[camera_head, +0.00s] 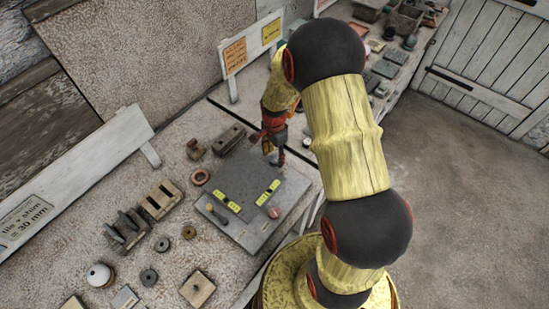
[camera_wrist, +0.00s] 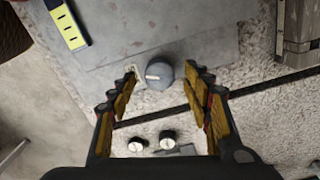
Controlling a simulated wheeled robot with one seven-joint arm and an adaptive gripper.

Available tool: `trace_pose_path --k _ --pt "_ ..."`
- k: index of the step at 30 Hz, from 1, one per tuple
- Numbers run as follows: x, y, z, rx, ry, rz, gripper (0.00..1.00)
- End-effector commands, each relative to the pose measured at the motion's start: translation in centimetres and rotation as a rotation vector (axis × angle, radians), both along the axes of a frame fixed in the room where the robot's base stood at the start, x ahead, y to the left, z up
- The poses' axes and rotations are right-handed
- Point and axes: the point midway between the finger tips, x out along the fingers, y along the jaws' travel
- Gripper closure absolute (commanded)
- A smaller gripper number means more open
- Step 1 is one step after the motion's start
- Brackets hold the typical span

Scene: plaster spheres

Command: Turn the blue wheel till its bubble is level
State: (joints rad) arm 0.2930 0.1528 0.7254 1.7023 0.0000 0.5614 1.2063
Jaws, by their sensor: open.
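A round grey-blue wheel (camera_wrist: 160,73) with a pale mark on top sits at the plate's edge in the wrist view. My gripper (camera_wrist: 162,84) is open, one finger to each side of it; whether either finger touches it I cannot tell. In the head view my gripper (camera_head: 276,154) is over the far right corner of the grey plate (camera_head: 240,172) and mostly hides the wheel. Two yellow bubble levels lie on the plate, one on the left (camera_head: 226,201) and one on the right (camera_head: 267,191). A level's end (camera_wrist: 68,25) shows in the wrist view. The bubbles are too small to read.
A copper-coloured knob (camera_head: 273,212) and a dark-handled tool (camera_head: 215,213) are on the plate's near side. Wooden blocks (camera_head: 228,139), a slotted wooden rack (camera_head: 161,200) and a white ball (camera_head: 99,274) stand around it. Two small pale-topped knobs (camera_wrist: 168,141) lie beyond a dark strip.

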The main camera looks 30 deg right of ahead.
Motion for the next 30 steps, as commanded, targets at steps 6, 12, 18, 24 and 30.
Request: trace_pose_path --k 6,12,18,24,30 --pt "0.01 0.00 -1.49 0.000 0.000 0.000 0.50" --pt "0.01 -0.01 -1.58 0.000 -0.001 0.001 0.50" --pt "0.00 0.00 -1.57 0.000 0.000 0.001 0.58" --pt "0.00 0.00 -1.56 0.000 0.000 0.001 0.70" --pt "0.01 0.00 -1.56 0.000 0.000 0.001 0.81"
